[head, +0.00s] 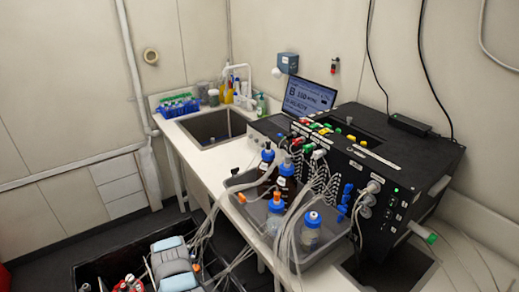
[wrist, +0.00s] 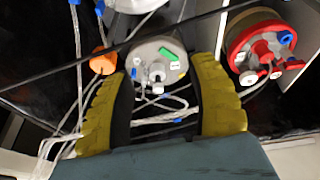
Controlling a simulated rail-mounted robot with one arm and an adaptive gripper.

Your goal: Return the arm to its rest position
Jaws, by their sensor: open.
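My gripper (wrist: 162,68) shows in the wrist view with two yellow ridged fingers spread wide apart. A round grey cap with a green mark (wrist: 157,52) shows between and beyond the fingertips. No finger is seen closed on it, and I cannot tell how far beyond the fingertips it lies. Clear tubes run below the cap, between the fingers. A red-rimmed cap with red fittings (wrist: 262,48) is to the right of the right finger. In the head view the fingers cannot be made out.
An open dark tub (head: 92,268) with tubes and fittings stands low at the left. A grey tray (head: 237,209) of capped bottles sits on the white bench (head: 200,160), beside a black control unit (head: 400,170). Loose tubes hang from bench to tub. A sink (head: 213,125) lies behind.

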